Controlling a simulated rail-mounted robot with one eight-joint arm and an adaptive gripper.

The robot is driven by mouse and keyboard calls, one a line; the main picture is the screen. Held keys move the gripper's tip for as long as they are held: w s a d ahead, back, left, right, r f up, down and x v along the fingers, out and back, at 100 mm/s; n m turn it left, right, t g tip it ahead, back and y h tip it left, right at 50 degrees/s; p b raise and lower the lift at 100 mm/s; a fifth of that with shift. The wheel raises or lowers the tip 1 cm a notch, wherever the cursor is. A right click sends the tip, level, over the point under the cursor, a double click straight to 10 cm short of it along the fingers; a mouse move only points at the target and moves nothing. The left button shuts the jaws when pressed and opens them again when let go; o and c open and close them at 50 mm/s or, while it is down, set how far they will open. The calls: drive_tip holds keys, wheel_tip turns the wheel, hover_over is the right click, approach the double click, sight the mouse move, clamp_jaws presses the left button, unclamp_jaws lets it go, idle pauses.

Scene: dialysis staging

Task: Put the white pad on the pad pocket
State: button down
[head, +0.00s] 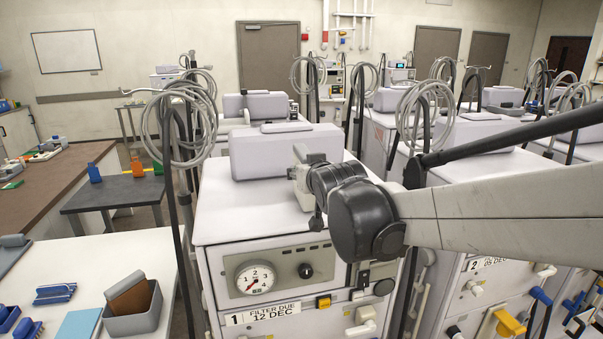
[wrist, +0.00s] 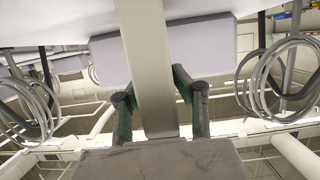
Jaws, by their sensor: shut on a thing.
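My gripper (head: 312,170) is over the top of the middle dialysis machine (head: 218,215), in front of its pale rounded top box (head: 252,152). In the wrist view its two dark green fingers (wrist: 158,108) are closed on the sides of a long pale strip, which appears to be the white pad (wrist: 150,60) seen edge-on. In the head view the pale pad (head: 303,188) shows only partly beside the fingers. I cannot tell whether it touches the machine top. I cannot make out which thing is the pad pocket.
Coiled hoses on poles (head: 170,125) stand left of the machine. A second machine (head: 480,160) stands to the right behind my arm. A white table (head: 120,255) at lower left holds a grey bin (head: 135,322) and blue items. The machine top's front left is clear.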

drive_tip(key=shift+f, duration=0.25)
drive_tip(key=shift+f, duration=0.15)
drive_tip(key=c, duration=1.4)
unclamp_jaws()
drive_tip(key=shift+c, duration=0.2)
